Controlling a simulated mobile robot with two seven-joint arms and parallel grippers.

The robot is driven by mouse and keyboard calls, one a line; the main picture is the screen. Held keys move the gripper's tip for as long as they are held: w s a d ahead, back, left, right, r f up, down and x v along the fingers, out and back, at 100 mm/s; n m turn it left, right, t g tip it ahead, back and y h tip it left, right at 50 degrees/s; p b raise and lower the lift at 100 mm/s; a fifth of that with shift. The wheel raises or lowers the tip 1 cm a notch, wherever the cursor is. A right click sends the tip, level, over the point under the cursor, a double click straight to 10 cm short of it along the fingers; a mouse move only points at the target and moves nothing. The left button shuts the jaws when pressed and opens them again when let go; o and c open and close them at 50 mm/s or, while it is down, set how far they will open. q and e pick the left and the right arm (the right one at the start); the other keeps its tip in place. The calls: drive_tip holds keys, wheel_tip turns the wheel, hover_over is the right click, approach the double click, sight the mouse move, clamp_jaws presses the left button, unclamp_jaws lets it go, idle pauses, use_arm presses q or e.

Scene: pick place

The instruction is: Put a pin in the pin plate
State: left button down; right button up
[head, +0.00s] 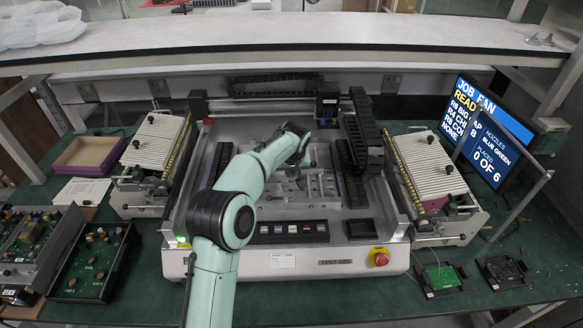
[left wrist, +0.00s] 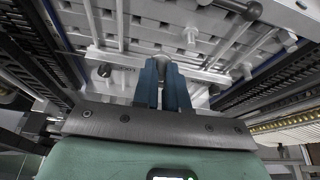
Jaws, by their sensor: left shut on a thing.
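The pin plate (head: 325,188) is a grey metal plate with holes and slots, in the bed of the machine at the middle of the head view. It also fills the upper part of the left wrist view (left wrist: 150,38). My left gripper (head: 303,166) is over the plate's left part, partly hidden by my arm. In the left wrist view its two blue fingers (left wrist: 164,84) are close together, shut on a small greyish pin (left wrist: 161,61) at the tips. The pin is mostly hidden by the fingers, and I cannot tell whether it touches the plate. My right gripper is not in view.
Dark rails (head: 344,155) flank the plate, with a dark cable chain (head: 364,125) at the right. Ribbed feeder units stand left (head: 153,143) and right (head: 424,165). A screen (head: 490,130) is at the right. Circuit boards (head: 90,262) lie at the left front.

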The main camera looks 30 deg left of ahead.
sight(291, 178)
use_arm(q)
drive_tip(key=shift+f+b, duration=0.65)
drive_tip(key=shift+f, duration=2.05)
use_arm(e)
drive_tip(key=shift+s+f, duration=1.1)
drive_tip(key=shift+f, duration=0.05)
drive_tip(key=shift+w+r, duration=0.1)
use_arm(q)
drive_tip(key=shift+f, duration=0.1)
drive_tip(key=c, duration=1.1)
unclamp_jaws()
drive_tip(key=c, duration=0.3)
drive_tip(key=shift+c, duration=0.2)
